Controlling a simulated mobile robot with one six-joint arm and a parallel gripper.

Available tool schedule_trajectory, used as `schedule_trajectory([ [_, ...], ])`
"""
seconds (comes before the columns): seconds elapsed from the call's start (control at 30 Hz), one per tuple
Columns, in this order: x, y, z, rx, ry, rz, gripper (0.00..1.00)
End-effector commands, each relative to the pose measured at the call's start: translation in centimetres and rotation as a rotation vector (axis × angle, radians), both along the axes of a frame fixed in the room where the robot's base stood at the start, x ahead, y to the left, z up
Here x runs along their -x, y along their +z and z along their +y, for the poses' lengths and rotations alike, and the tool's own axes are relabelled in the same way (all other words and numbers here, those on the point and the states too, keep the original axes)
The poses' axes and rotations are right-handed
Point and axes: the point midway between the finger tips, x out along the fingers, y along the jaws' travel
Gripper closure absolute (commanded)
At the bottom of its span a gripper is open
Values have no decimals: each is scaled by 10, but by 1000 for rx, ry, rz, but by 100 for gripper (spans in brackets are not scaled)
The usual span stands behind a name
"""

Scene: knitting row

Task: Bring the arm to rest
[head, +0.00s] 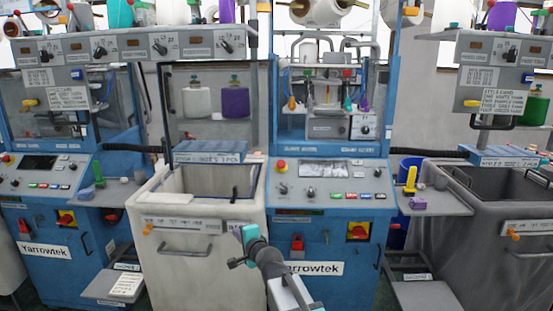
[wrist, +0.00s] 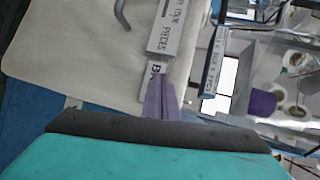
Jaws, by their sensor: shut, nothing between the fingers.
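My gripper (wrist: 162,100) shows in the wrist view as two purple-grey fingers, pressed together with nothing between them. The teal hand casing with its dark edge fills the bottom of that view. In the head view, my arm reaches up from the bottom edge, and the teal end of my gripper (head: 249,236) is low, in front of the right side of the cream bin (head: 190,262). Its fingertips are hard to make out there. The bin's pale front and label strip also lie behind the fingers in the wrist view (wrist: 85,45). Contact cannot be judged.
A blue Yarrowtek machine (head: 330,225) stands right of the cream bin, and another (head: 50,225) stands left. A grey bin (head: 495,255) is at far right. A side shelf (head: 440,201) holds a yellow-handled tool (head: 410,180) and a purple block (head: 418,203). Low steps jut out.

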Motion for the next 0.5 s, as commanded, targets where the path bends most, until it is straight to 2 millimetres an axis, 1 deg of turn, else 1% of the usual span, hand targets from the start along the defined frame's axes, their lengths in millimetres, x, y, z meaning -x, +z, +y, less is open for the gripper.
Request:
schedule_trajectory([
  [0.03, 0, -17, -9, 12, -8, 20, 100],
  [0.1, 2, -38, -19, 30, -14, 44, 100],
  [0.27, 7, -85, -41, 73, -25, 101, 100],
  [0.5, 24, -155, -74, 149, -27, 190, 100],
])
